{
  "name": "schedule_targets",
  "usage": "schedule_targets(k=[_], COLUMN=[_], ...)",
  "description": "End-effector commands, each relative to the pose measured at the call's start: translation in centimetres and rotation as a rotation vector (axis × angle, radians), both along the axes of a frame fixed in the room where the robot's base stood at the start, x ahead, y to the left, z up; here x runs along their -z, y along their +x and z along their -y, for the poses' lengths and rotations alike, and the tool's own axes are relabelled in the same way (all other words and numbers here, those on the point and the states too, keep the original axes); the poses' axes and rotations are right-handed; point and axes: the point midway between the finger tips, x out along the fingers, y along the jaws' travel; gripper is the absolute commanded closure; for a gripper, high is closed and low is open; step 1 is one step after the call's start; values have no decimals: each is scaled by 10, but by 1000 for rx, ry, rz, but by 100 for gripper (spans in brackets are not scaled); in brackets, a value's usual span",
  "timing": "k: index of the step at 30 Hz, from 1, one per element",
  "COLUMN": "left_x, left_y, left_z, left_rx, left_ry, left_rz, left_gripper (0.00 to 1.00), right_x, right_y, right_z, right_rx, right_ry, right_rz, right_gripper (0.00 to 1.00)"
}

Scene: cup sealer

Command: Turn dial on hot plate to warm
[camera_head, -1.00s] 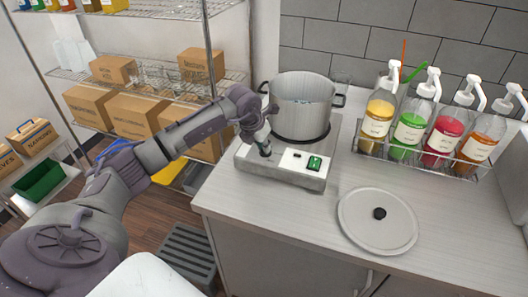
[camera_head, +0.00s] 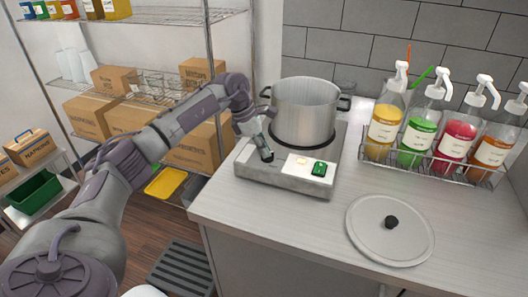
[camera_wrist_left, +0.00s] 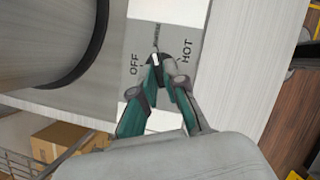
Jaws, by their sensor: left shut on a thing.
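The hot plate (camera_head: 240,169) stands at the counter's left front corner, with a steel pot (camera_head: 303,112) on it. My left gripper (camera_head: 267,155) reaches down to the left part of its front panel. In the left wrist view its fingers (camera_wrist_left: 157,62) are shut on the dark dial (camera_wrist_left: 155,58), which they partly hide. The dial's white mark points roughly between the OFF and HOT labels, toward small print too blurred to read. My right gripper is out of view.
A round lid (camera_head: 365,235) with a black knob lies on the counter at right. Behind it, a wire rack (camera_head: 425,172) holds several pump bottles. Shelves with cardboard boxes (camera_head: 185,146) stand at left. The counter between lid and hot plate is clear.

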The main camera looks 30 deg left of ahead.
Motion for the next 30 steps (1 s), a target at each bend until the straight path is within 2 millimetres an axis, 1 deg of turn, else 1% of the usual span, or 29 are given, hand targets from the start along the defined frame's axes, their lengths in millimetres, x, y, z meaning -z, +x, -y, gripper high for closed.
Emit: schedule_targets(k=[9,22,23,24,27,30], left_x=[-1,-1,-1,-1,-1,-1], left_y=[1,1,1,1,1,1], left_z=[-1,-1,-1,-1,-1,-1], left_rx=[82,89,89,89,89,89], left_ry=[1,3,3,3,2,2], left_rz=[1,2,2,2,1,1], left_gripper=[100,100,85,79,64,64], right_x=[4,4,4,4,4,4], right_y=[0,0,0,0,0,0], right_z=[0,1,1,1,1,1], right_rx=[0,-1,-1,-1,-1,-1], right_ry=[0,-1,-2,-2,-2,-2], right_rz=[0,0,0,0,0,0], right_gripper=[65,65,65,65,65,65])
